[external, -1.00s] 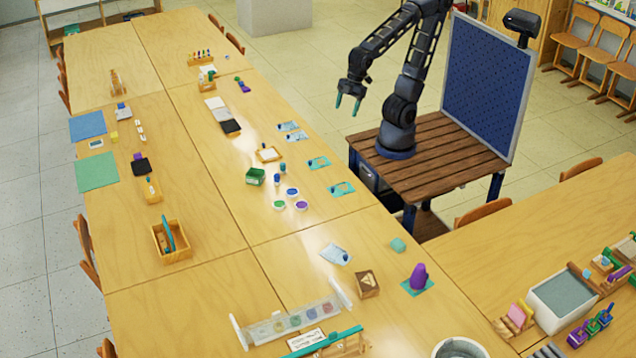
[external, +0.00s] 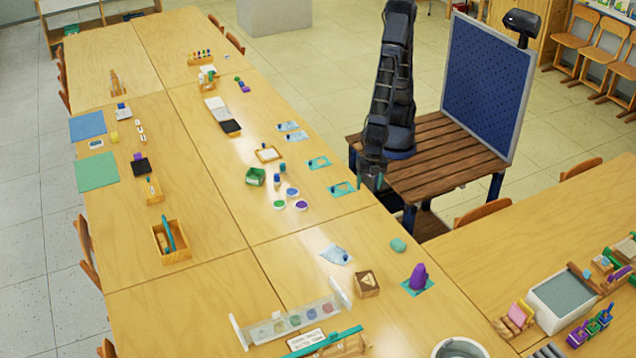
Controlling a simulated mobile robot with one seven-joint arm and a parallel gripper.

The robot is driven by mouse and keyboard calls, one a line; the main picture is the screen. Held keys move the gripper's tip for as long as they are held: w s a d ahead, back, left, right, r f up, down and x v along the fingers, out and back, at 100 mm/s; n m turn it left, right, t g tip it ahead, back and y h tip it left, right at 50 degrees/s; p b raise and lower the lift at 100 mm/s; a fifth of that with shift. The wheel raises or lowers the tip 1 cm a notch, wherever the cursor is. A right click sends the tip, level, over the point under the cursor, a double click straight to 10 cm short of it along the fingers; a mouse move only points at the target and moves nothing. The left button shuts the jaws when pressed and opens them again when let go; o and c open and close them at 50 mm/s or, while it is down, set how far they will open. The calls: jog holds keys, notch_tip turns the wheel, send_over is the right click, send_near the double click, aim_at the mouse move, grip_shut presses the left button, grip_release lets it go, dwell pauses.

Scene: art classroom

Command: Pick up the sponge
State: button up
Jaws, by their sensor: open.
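A small teal-green rounded lump (external: 398,244), which looks like the sponge, lies on the long table near its right edge. My gripper (external: 371,183) points down by the table's right edge, above and behind the lump in the picture and clearly apart from it. The gripper is open and empty. Its fingers are small and dark here, so their exact spread is hard to see.
A purple rounded object (external: 418,276) stands on a teal square just right of the lump. A wooden box (external: 367,284) and a light blue sheet (external: 335,255) lie to its left. Paint cups (external: 292,193) and cards (external: 342,189) are farther back. Bare tabletop surrounds the lump.

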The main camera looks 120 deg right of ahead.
aim_at(398, 242)
jog(key=s+a+f+n+g, duration=0.1)
jog(key=s+a+f+n, duration=0.55)
jog(key=a+f, duration=0.7)
jog(key=shift+m+h, duration=0.3)
jog(key=shift+m, duration=0.45)
jog(key=shift+s+d+f, duration=0.1)
jog(key=shift+s+f, duration=0.1)
jog(key=shift+f, duration=1.65)
jog(key=shift+s+d+f, duration=0.15)
jog(key=shift+s+f, duration=0.1)
jog(key=shift+f, duration=1.55)
jog(key=shift+s+d+f, duration=0.1)
jog(key=shift+s+f, duration=0.1)
jog(key=shift+f, duration=1.65)
jog(key=c, duration=1)
jog(key=shift+r, duration=0.15)
jog(key=shift+c, duration=0.2)
